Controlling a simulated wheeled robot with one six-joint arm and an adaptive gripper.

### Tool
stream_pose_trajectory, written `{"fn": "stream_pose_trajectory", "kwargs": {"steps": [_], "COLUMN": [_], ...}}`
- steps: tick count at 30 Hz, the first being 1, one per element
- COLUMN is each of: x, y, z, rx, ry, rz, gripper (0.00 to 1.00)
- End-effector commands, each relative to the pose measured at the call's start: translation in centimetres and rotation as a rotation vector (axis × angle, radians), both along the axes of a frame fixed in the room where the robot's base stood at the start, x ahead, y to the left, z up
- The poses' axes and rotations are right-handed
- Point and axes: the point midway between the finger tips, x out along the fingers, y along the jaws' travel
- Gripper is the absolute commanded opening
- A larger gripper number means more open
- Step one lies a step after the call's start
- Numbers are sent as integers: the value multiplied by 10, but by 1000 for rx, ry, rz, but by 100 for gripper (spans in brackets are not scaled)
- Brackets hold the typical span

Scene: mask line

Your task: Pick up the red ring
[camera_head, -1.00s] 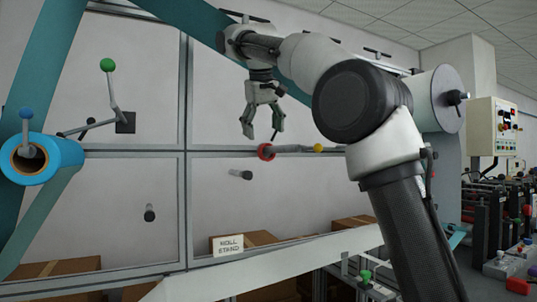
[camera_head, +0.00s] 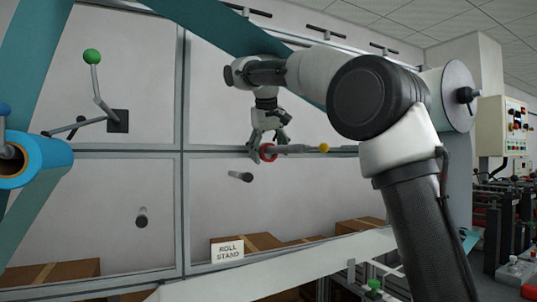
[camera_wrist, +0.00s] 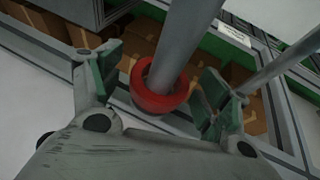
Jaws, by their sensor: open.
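The red ring (camera_head: 267,152) sits around a grey rod (camera_head: 300,149) near the rod's left end in the head view. A yellow ball (camera_head: 324,148) is farther right on that rod. My gripper (camera_head: 268,150) is open, pointing down, with its fingers at the ring. In the wrist view the red ring (camera_wrist: 158,87) is around the rod (camera_wrist: 183,40), between my two spread green-padded fingers (camera_wrist: 158,92). A gap shows on each side of the ring. Whether a fingertip touches it cannot be told.
A blue roll (camera_head: 33,160) and a green-knobbed lever (camera_head: 95,75) are at the left. Short pegs (camera_head: 240,176) stick out of the wall panels. Cardboard boxes (camera_head: 60,273) and a "ROLL STAND" sign (camera_head: 227,250) are below. A control box (camera_head: 503,127) is at the right.

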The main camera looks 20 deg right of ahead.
Motion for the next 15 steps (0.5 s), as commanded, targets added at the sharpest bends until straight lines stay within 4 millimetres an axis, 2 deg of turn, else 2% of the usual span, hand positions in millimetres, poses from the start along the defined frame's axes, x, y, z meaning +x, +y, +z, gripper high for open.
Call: {"fn": "stream_pose_trajectory", "kwargs": {"steps": [3, 4, 11, 15], "x": [0, 0, 0, 0], "y": [0, 0, 0, 0], "z": [0, 0, 0, 0], "rx": [0, 0, 0, 0], "ry": [0, 0, 0, 0], "rz": [0, 0, 0, 0], "gripper": [77, 73, 31, 29]}}
